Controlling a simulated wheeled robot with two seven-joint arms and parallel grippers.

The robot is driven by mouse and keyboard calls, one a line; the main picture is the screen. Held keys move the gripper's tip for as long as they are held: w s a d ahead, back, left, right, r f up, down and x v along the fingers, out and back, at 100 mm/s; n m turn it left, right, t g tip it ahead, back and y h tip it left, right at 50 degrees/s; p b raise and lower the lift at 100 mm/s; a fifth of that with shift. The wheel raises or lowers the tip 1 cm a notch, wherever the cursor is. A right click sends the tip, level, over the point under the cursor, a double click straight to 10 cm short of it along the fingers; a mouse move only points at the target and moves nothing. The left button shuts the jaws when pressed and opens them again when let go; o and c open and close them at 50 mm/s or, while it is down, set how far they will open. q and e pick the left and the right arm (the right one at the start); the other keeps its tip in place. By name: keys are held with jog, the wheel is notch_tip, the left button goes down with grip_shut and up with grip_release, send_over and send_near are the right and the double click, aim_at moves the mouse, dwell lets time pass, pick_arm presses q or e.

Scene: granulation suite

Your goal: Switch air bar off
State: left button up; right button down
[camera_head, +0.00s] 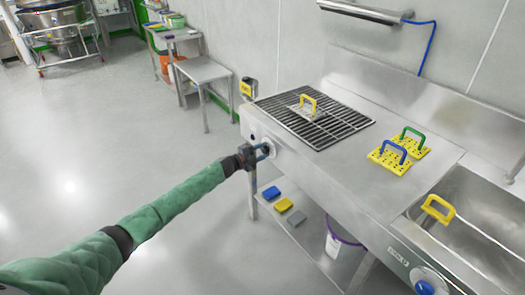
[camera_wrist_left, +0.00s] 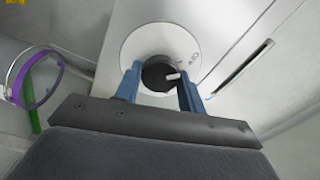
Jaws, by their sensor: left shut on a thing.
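The air bar (camera_head: 365,12) is a long metal bar on the wall above the steel bench, with a blue hose at its right end. A black rotary knob (camera_wrist_left: 158,76) with a white pointer sits on a round pale plate (camera_wrist_left: 186,42) on the bench's front panel. My left gripper (camera_head: 262,152) is at this plate, and in the left wrist view its blue fingers (camera_wrist_left: 158,88) stand on both sides of the knob, shut on it. The pointer is toward the right finger. In the head view the gripper mostly hides the knob. My right gripper is not in view.
The bench has a dark grate (camera_head: 345,128) with a yellow-handled tool on it. Yellow pads (camera_head: 390,160) with blue and green handles lie to its right. A sink (camera_head: 490,215) is at the right. Sponges (camera_head: 283,205) and a bucket (camera_head: 340,245) are on the lower shelf. The floor at left is clear.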

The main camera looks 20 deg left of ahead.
pick_arm(q)
jog(key=shift+a, duration=0.1)
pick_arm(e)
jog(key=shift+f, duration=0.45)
pick_arm(q)
jog(key=o, duration=1)
jog(key=shift+c, duration=0.2)
jog(key=shift+s+a+f, duration=0.15)
jog(key=shift+s+a, duration=0.2)
jog(key=shift+s, duration=0.1)
jog(key=b+v, duration=0.2)
jog(key=v, duration=0.4)
jog(key=shift+s+a, duration=0.2)
jog(key=shift+s, duration=0.1)
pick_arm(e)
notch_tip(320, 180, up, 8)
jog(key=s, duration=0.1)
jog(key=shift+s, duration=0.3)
